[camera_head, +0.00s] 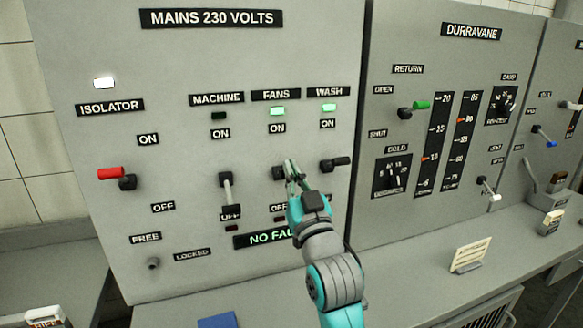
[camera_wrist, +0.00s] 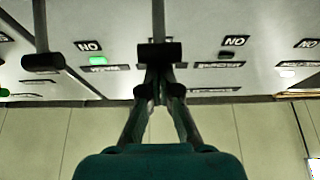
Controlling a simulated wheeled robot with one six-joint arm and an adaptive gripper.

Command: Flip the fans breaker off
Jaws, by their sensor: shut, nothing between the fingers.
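The fans breaker lever (camera_head: 278,173) is on the grey mains panel (camera_head: 70,55), below the FANS label and beside its ON mark. Its green lamp (camera_head: 278,111) is lit. My gripper (camera_head: 290,165) is shut and empty at this lever and hides part of it in the head view. In the wrist view, which is upside down, a dark lever knob (camera_wrist: 155,53), apparently the fans one, lies across my fingertips (camera_wrist: 158,80). I cannot tell whether they touch.
The machine lever (camera_head: 227,195) left of my gripper points down, its lamp dark. The wash lever (camera_head: 337,163) is close on the right, its lamp lit. A red isolator handle (camera_head: 110,173) is far left. A counter (camera_head: 400,260) runs below.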

